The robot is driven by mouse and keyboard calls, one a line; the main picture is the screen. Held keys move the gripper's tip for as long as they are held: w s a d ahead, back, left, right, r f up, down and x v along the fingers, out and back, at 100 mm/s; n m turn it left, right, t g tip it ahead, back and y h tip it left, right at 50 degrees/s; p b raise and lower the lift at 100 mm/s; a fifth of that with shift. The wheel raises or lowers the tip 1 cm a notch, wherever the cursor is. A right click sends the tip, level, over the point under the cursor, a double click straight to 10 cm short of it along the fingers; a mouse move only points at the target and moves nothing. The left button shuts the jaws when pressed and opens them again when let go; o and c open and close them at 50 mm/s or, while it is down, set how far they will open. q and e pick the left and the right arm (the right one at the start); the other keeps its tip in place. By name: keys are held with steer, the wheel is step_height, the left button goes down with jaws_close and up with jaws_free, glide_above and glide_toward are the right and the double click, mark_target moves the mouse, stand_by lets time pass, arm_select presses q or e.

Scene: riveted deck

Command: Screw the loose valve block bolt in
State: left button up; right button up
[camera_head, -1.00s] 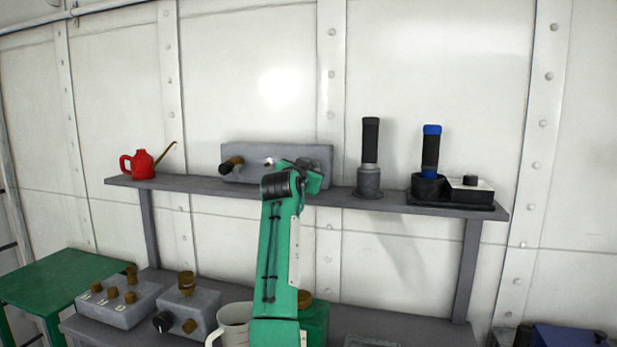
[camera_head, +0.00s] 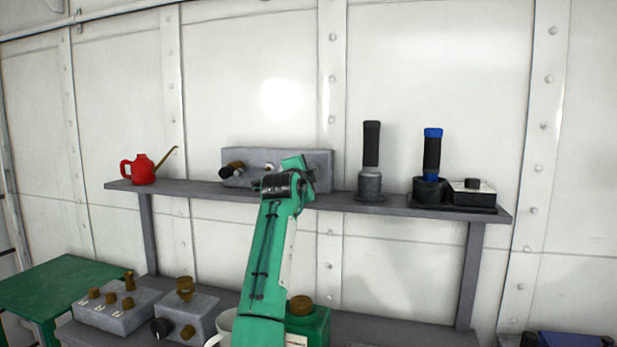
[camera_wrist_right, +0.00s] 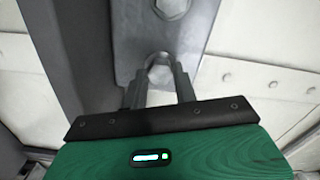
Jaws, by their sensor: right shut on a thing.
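The valve block (camera_head: 236,156) is a long grey block at the back of the upper shelf, partly behind my green arm. In the right wrist view its grey face (camera_wrist_right: 132,40) fills the upper middle. My right gripper (camera_wrist_right: 163,72) is shut on a bolt head (camera_wrist_right: 160,70) at this face, one finger on each side. Whether the bolt is flush with the face cannot be told. In the head view my arm hides the gripped bolt. My left gripper is not in view.
The upper shelf (camera_head: 335,202) also holds a red oil can (camera_head: 143,169), a black-handled tool (camera_head: 371,150), a blue-topped tool (camera_head: 432,155) and a black-and-white box (camera_head: 472,193). Grey control boxes (camera_head: 196,316) and a green container (camera_head: 308,322) stand below. The riveted wall is close behind.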

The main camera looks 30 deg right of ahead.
steer(key=m, duration=0.3)
steer(key=shift+f+m, duration=0.3)
steer(key=shift+m, duration=0.1)
steer(key=m, duration=0.2)
steer(key=shift+m, duration=0.4)
steer(key=m, duration=0.2)
steer(key=shift+m, duration=0.4)
steer(key=m, duration=0.3)
steer(key=shift+r, duration=0.1)
steer(key=shift+s+m+p, duration=0.1)
steer(key=shift+m+p, duration=0.25)
steer(key=shift+m, duration=2.55)
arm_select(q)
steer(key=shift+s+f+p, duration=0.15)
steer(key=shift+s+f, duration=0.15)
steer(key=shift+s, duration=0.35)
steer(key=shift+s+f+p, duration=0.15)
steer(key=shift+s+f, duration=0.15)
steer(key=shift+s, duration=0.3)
arm_select(e)
steer(key=shift+m, duration=0.3)
